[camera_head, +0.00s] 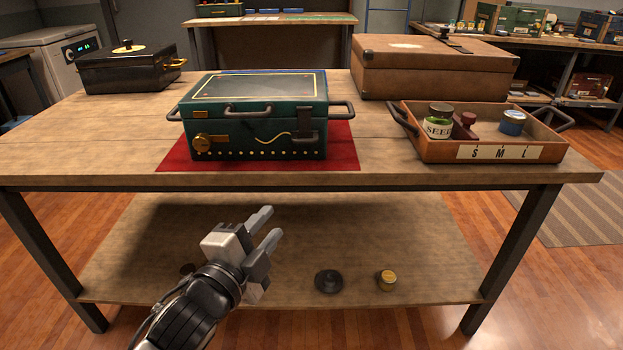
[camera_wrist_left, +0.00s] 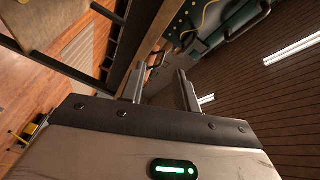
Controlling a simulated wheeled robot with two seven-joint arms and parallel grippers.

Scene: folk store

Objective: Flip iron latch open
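A dark green metal box (camera_head: 240,140) with gold trim stands on a red mat (camera_head: 343,158) on the table. On its front are a round brass dial (camera_head: 202,144) at left and a dark iron latch (camera_head: 306,128) at right, which lies against the front; I cannot tell if it is fastened. The box also shows at the top of the left wrist view (camera_wrist_left: 205,28). My left gripper (camera_head: 264,227) is open and empty, in front of and below the table edge, apart from the box. My right gripper is not in view.
A wooden tray (camera_head: 420,148) with a seed jar and small containers stands right of the box. A brown case (camera_head: 430,75) is behind it, and a black box (camera_head: 125,70) is at back left. A lower shelf (camera_head: 400,240) holds small round items.

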